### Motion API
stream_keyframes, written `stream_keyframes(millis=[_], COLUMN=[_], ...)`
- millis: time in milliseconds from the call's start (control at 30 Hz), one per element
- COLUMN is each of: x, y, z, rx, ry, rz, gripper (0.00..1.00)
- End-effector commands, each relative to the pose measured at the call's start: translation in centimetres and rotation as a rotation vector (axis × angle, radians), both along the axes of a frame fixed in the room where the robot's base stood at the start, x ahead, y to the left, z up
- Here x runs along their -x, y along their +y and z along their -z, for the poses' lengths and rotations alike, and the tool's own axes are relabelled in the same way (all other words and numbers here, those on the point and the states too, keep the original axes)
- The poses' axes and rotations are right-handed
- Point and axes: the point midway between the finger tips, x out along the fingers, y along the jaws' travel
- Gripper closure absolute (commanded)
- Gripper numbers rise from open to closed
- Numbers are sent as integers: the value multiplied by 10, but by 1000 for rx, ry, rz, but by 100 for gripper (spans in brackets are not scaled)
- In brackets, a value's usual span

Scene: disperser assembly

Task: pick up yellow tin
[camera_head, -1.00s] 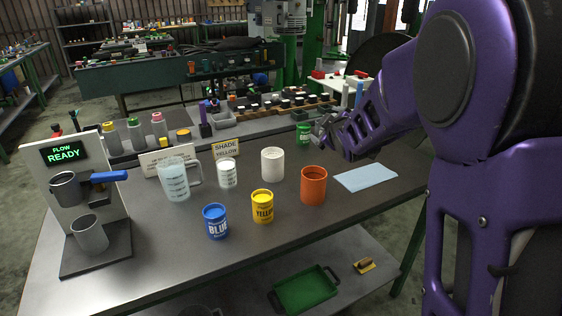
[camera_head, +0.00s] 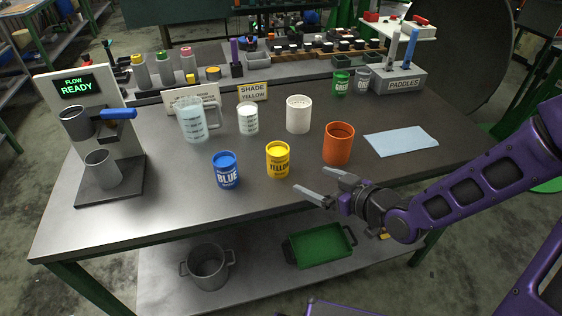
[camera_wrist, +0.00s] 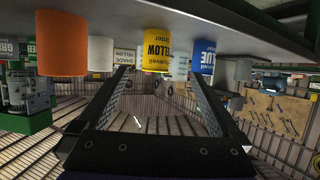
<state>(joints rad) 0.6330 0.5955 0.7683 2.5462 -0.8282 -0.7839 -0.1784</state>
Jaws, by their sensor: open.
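The yellow tin (camera_head: 278,160) stands upright on the table near its front edge, with a dark "YELLOW" label. In the wrist view the yellow tin (camera_wrist: 157,62) shows upside down, ahead of and between my open fingers. My gripper (camera_head: 322,186) is open and empty, at the table's front edge, to the right of and a little nearer than the tin. It does not touch the tin. A card reading "SHADE YELLOW" (camera_head: 253,92) stands behind the tins.
A blue tin (camera_head: 227,170) stands left of the yellow one, an orange cup (camera_head: 338,143) to its right. A white cup (camera_head: 298,114), a small white-filled beaker (camera_head: 248,118) and a clear jug (camera_head: 192,120) stand behind. A blue cloth (camera_head: 400,141) lies at right.

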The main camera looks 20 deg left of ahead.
Motion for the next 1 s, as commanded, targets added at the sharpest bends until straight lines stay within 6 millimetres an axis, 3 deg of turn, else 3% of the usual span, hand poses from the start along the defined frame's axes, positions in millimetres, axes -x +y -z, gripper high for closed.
stream_keyframes(millis=[33,500,767,1000], x=[-3,-54,-66,-90], y=[5,74,88,113], z=[9,39,45,52], rx=[2,1,3,2], ry=[-4,0,-2,-1], rz=[-4,-3,0,-2], gripper=[0,0,0,0])
